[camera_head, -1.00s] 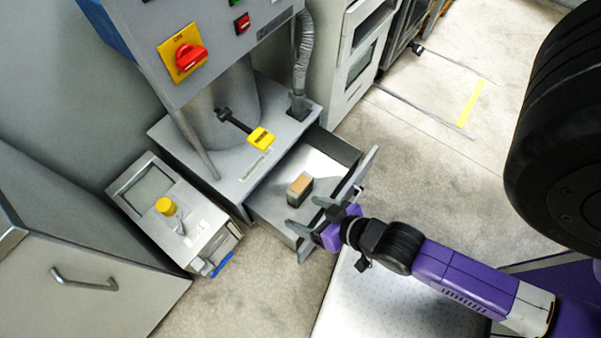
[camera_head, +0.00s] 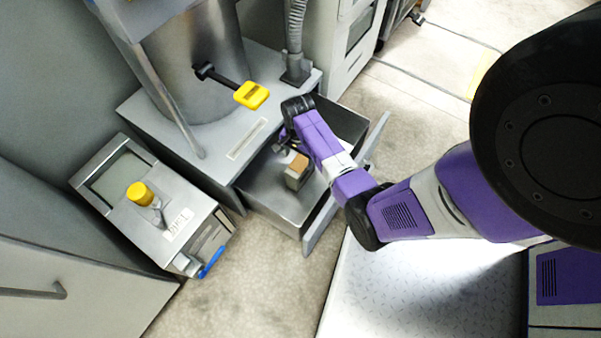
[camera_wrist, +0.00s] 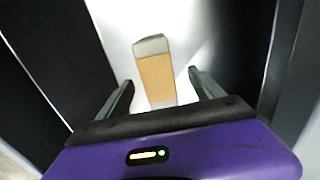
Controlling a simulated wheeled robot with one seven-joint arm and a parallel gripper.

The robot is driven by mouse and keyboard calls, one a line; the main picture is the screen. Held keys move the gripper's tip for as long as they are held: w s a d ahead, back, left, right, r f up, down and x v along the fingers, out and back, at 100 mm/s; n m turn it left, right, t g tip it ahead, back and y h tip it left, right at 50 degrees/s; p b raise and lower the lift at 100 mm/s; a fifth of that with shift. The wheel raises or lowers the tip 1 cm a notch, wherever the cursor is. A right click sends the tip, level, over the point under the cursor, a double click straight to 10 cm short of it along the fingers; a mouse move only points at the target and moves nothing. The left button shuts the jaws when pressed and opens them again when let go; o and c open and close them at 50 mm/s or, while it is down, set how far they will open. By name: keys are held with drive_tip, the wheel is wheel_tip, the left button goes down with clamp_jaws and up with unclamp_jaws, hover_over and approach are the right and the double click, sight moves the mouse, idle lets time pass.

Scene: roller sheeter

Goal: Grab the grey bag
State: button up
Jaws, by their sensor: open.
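A small block-like item with a tan top and grey sides (camera_head: 297,172) stands in the open metal drawer (camera_head: 262,195). It is the only bag-like thing I see; I cannot tell for sure that it is the grey bag. The wrist view shows the tan and grey item (camera_wrist: 157,78) between my fingers, with its grey end farther away. My gripper (camera_head: 283,146) is over the drawer, just behind the item in the head view. The wrist view shows my gripper (camera_wrist: 161,82) open, a finger on each side, with gaps to the item.
The drawer walls stand close around my gripper. A yellow-handled lever (camera_head: 251,95) sticks out above the drawer from the machine (camera_head: 190,60). A bench device with a yellow knob (camera_head: 139,194) stands at the left. The floor in front (camera_head: 255,290) is clear.

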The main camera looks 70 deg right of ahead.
drive_tip(key=shift+s+d+f+b, duration=0.15)
drive_tip(key=shift+f+b, duration=1.1)
drive_tip(key=shift+f, duration=0.75)
drive_tip(key=shift+s+d+f+b, duration=0.15)
drive_tip(key=shift+f+b, duration=1.1)
drive_tip(key=shift+f, duration=0.7)
drive_tip(key=shift+r, duration=0.15)
clamp_jaws()
